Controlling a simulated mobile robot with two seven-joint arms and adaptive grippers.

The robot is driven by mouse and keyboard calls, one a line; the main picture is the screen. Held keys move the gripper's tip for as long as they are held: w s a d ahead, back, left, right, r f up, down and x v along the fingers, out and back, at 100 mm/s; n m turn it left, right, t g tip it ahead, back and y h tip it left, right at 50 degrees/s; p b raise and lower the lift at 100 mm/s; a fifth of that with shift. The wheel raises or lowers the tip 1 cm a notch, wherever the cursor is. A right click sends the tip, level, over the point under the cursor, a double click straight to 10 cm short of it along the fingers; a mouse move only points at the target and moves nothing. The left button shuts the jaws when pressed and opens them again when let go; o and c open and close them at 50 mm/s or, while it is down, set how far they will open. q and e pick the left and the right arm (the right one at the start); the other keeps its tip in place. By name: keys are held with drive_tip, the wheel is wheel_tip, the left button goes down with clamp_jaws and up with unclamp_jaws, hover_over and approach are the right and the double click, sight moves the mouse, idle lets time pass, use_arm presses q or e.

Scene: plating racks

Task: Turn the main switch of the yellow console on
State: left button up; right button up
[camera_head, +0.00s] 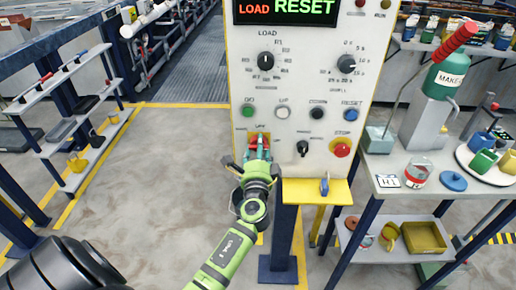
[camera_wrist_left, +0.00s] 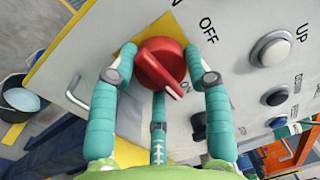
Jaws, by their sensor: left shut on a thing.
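The console (camera_head: 300,105) has a pale front panel and a yellow ledge (camera_head: 310,190) beneath. Its main switch is a red rotary knob on a yellow plate at the lower left of the panel; it shows best in the wrist view (camera_wrist_left: 158,62). The knob's white mark points to the lower right in that view. The OFF label is to the upper right of the knob; another label at the top edge is partly cut off. My left gripper (camera_head: 259,150) has its green fingers closed around the knob, covering part of it in the head view. My right gripper is not visible.
Green (camera_head: 248,110), white, black and blue buttons, a small black selector (camera_head: 303,147) and a red stop button (camera_head: 341,149) sit close by. A cluttered side table (camera_head: 390,188) stands right; shelves (camera_head: 75,120) stand left.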

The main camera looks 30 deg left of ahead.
use_arm(q)
drive_tip(key=shift+w+d+r+m, duration=0.1)
drive_tip(key=shift+w+r+m, duration=0.05)
drive_tip(key=shift+r+m, duration=0.3)
drive_tip(key=o, duration=0.9)
drive_tip(key=shift+f, duration=0.1)
drive_tip(key=shift+o, duration=1.2)
drive_tip(key=shift+w+f, duration=0.1)
drive_tip(key=shift+f, duration=0.15)
drive_tip(key=v, duration=1.2)
